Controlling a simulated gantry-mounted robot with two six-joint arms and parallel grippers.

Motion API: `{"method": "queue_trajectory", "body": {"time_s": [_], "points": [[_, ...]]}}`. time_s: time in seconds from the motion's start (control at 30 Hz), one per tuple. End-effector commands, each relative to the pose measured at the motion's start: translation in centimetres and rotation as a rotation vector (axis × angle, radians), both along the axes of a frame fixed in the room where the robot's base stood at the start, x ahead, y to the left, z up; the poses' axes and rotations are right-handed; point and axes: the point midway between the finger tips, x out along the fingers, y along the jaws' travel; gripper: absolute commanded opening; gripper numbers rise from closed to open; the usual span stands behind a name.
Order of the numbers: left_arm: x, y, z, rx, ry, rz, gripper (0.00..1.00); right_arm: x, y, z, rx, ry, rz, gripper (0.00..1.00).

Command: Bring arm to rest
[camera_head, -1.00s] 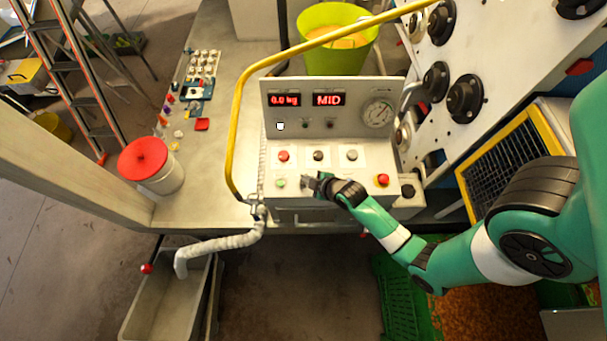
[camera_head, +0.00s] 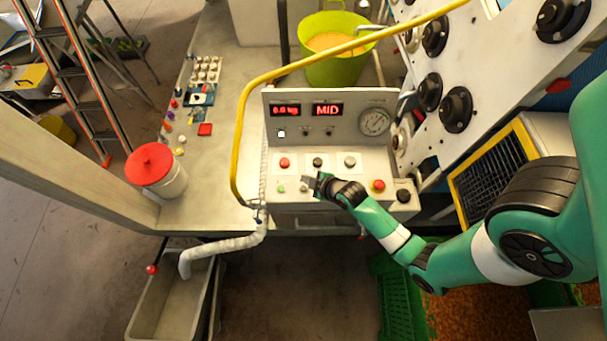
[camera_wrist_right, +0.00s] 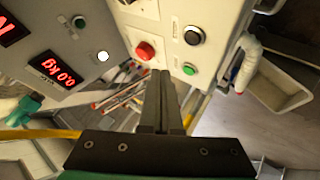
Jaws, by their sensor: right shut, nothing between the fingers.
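My right arm, green with white bands, comes in from the right in the head view. Its gripper (camera_head: 314,186) is shut and empty, just over the lower front of the control panel (camera_head: 335,210), near the green button (camera_head: 281,188). I cannot tell whether it touches the panel. In the right wrist view the shut fingers (camera_wrist_right: 159,76) point toward a red button (camera_wrist_right: 145,50) and a green button (camera_wrist_right: 189,69). The panel's displays (camera_head: 328,110) read "0.0 kg" and "MID". My left gripper is not in view.
A yellow rail (camera_head: 240,130) curves around the panel's left side. A lime-green bucket (camera_head: 335,70) stands behind it. A white bucket with a red lid (camera_head: 150,164) stands left. A grey bin (camera_head: 165,305) and green crate (camera_head: 392,300) are below. A panel with black knobs (camera_head: 430,92) rises at right.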

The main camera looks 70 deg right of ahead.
Motion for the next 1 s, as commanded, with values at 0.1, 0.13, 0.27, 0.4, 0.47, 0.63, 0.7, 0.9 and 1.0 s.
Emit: {"method": "queue_trajectory", "body": {"time_s": [0.1,0.13,0.27,0.4,0.47,0.63,0.7,0.9,1.0], "points": [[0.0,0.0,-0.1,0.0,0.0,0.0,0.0,0.0,0.0,-0.1,0.0,0.0,0.0,0.0],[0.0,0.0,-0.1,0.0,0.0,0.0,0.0,0.0,0.0,-0.1,0.0,0.0,0.0,0.0],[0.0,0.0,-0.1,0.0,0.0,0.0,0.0,0.0,0.0,-0.1,0.0,0.0,0.0,0.0],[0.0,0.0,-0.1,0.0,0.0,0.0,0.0,0.0,0.0,-0.1,0.0,0.0,0.0,0.0],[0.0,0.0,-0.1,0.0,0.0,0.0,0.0,0.0,0.0,-0.1,0.0,0.0,0.0,0.0],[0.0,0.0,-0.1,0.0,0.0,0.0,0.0,0.0,0.0,-0.1,0.0,0.0,0.0,0.0],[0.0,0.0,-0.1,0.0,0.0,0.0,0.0,0.0,0.0,-0.1,0.0,0.0,0.0,0.0],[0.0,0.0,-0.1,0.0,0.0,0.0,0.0,4.4,0.9,2.8,-0.034,-0.067,0.074,0.0],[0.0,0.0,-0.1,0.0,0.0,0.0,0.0,9.7,1.5,8.0,-0.085,-0.178,0.137,0.0]]}}
